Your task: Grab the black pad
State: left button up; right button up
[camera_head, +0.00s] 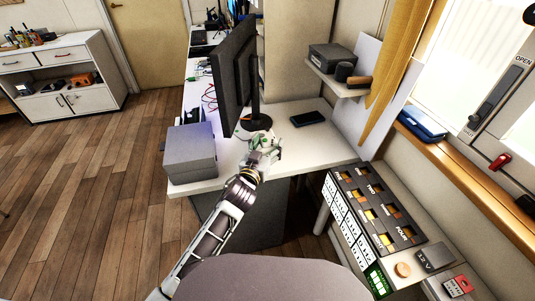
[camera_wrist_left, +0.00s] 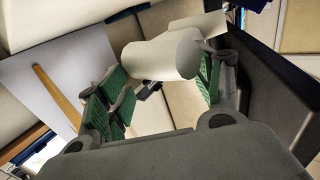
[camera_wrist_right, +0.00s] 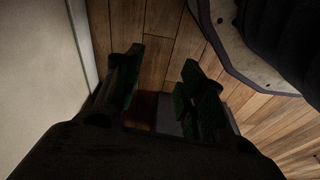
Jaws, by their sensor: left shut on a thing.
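The black pad (camera_head: 307,118) lies flat on the white desk (camera_head: 330,145), right of the monitor's foot. My left gripper (camera_head: 266,148) is over the desk's front part, left of and nearer than the pad, apart from it. In the left wrist view, the left gripper (camera_wrist_left: 165,85) has its green-lined fingers on either side of a white cylindrical thing (camera_wrist_left: 165,55) and is shut on it. The pad cannot be made out in that view. My right gripper (camera_wrist_right: 163,85) is open in the right wrist view, low above the wooden floor, with nothing held.
A black monitor (camera_head: 233,75) stands behind the left gripper. A grey box (camera_head: 190,152) sits at the desk's front left corner. A wall shelf (camera_head: 338,82) with dark boxes hangs above the desk's right end. A switch panel (camera_head: 375,210) is at the right. Desk around the pad is clear.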

aim_at(267, 153)
pick_arm(q)
jog(key=shift+f, duration=0.5)
jog(key=shift+f+b, duration=0.65)
jog(key=shift+f, duration=0.95)
pick_arm(e)
jog(key=shift+w+a+r, duration=0.1)
jog(key=shift+a+r, duration=0.1)
jog(key=shift+r, duration=0.45)
jog(key=shift+w+a+r, duration=0.1)
jog(key=shift+a+r, duration=0.05)
jog(key=shift+r, duration=0.45)
jog(key=shift+w+a+r, duration=0.1)
jog(key=shift+a+r, duration=0.1)
jog(key=shift+r, duration=0.45)
pick_arm(q)
jog(key=o, duration=0.7)
jog(key=shift+f, duration=0.1)
jog(key=o, duration=0.5)
pick_arm(e)
jog(key=shift+w+r, duration=0.15)
jog(key=shift+r, duration=0.1)
jog(key=shift+f, duration=0.1)
